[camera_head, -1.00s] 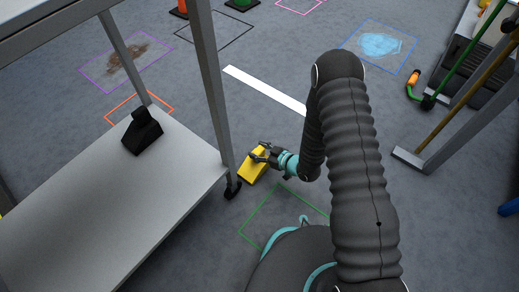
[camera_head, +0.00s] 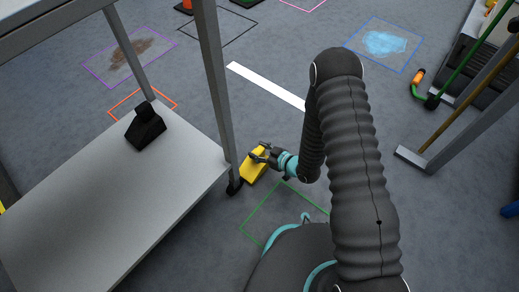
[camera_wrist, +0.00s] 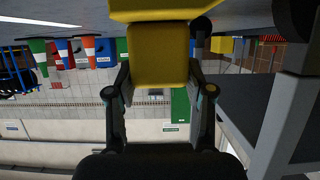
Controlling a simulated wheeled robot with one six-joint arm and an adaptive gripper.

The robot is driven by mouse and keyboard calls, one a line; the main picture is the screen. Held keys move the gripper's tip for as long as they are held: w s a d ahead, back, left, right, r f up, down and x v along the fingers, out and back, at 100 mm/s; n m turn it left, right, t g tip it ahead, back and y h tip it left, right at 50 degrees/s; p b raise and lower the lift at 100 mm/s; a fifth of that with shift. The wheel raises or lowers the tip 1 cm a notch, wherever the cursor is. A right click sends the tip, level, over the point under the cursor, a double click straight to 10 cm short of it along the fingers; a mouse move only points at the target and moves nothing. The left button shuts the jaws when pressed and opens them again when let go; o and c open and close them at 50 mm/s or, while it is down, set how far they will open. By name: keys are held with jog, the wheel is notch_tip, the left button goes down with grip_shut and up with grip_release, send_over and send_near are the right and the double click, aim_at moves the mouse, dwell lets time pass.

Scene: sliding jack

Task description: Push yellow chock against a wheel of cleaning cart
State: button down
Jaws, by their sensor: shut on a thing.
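The yellow chock (camera_head: 254,164) is on the floor beside a dark wheel (camera_head: 235,187) at the near right corner of the cleaning cart. The cart's grey lower shelf (camera_head: 100,215) and its posts fill the left. My gripper (camera_head: 264,153) is shut on the chock from its right side. In the wrist view the chock (camera_wrist: 158,55) sits between my gripper's fingers (camera_wrist: 160,88). The chock appears very close to the wheel; whether they touch cannot be told.
A black block-like object (camera_head: 146,127) stands on the cart's shelf. A green floor outline (camera_head: 285,212) lies in front of my base. A blue puddle (camera_head: 385,43) and a brown stain (camera_head: 130,52) lie farther off. A broom-like tool (camera_head: 440,145) stands at right. The floor around the white strip (camera_head: 265,85) is clear.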

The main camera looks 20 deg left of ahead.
jog(key=shift+s+a, duration=0.2)
jog(key=shift+s, duration=0.25)
jog(key=shift+s+a, duration=0.2)
jog(key=shift+s, duration=0.25)
dwell(0.8)
jog(key=shift+c, duration=1.7)
grip_release()
jog(key=shift+f, duration=0.1)
jog(key=shift+s+d+r, duration=0.1)
jog(key=shift+d+r, duration=0.15)
jog(key=shift+d, duration=0.25)
jog(key=v, duration=1.1)
